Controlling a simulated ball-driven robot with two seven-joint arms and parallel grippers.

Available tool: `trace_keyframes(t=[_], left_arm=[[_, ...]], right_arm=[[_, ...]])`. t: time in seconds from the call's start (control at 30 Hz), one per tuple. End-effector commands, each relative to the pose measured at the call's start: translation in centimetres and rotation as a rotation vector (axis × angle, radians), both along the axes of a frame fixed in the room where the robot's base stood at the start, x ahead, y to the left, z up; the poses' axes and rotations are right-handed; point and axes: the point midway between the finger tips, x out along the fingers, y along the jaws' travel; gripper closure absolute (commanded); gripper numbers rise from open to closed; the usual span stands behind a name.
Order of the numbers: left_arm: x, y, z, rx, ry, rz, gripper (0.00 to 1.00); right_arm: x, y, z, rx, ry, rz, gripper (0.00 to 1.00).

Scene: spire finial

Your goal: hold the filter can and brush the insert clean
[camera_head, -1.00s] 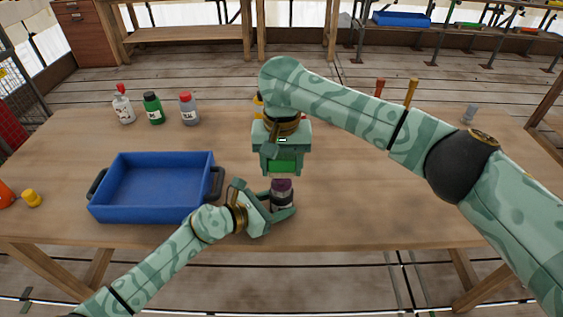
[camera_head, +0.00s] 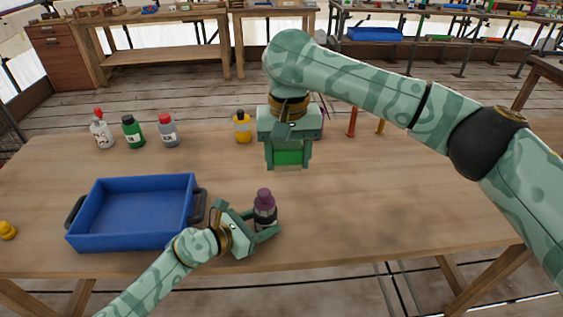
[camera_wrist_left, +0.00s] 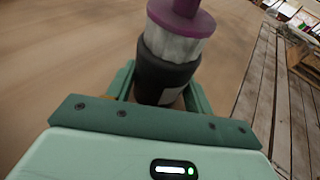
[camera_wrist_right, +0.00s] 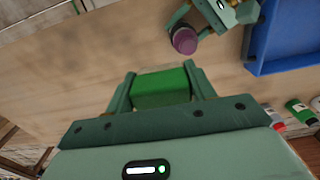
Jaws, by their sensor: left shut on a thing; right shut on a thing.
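The filter can (camera_head: 267,223) is dark and stands upright near the table's front edge. A pale ribbed insert (camera_wrist_left: 172,45) with a purple top (camera_head: 264,194) sticks up out of it. My left gripper (camera_head: 262,232) is shut around the can's body, with a finger on each side in the left wrist view. The purple top also shows in the right wrist view (camera_wrist_right: 184,40).
A blue tray (camera_head: 130,244) stands left of the can. Several bottles, including a green one (camera_head: 133,132) and a yellow one (camera_head: 242,127), stand at the back. A red-handled tool (camera_head: 352,121) stands behind my right arm. The table's right side is clear.

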Motion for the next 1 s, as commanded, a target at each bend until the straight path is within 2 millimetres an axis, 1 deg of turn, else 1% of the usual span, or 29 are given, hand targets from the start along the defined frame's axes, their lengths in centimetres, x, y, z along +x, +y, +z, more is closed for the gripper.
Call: trace_keyframes(t=[0.43,0.47,0.6,0.7,0.8,1.0], left_arm=[[0.0,0.0,-0.1,0.001,0.001,0.0,0.61],[0.0,0.0,0.0,0.001,0.001,0.0,0.61],[0.0,0.0,0.0,0.001,0.001,0.0,0.61],[0.0,0.0,-0.1,0.001,0.001,0.0,0.61],[0.0,0.0,-0.1,0.001,0.001,0.0,0.61],[0.0,0.0,-0.1,0.001,0.001,0.0,0.61]], right_arm=[[0.0,0.1,-0.1,0.0,0.0,0.0,0.64],[0.0,0.4,-0.2,0.0,0.0,0.001,0.64],[0.0,3.2,-1.3,0.001,0.001,0.002,0.64],[-0.1,4.8,-2.0,0.001,0.001,0.001,0.64],[-0.1,5.2,-2.6,0.001,0.002,-0.001,0.64],[-0.1,5.1,-4.4,0.001,0.001,-0.001,0.64]])
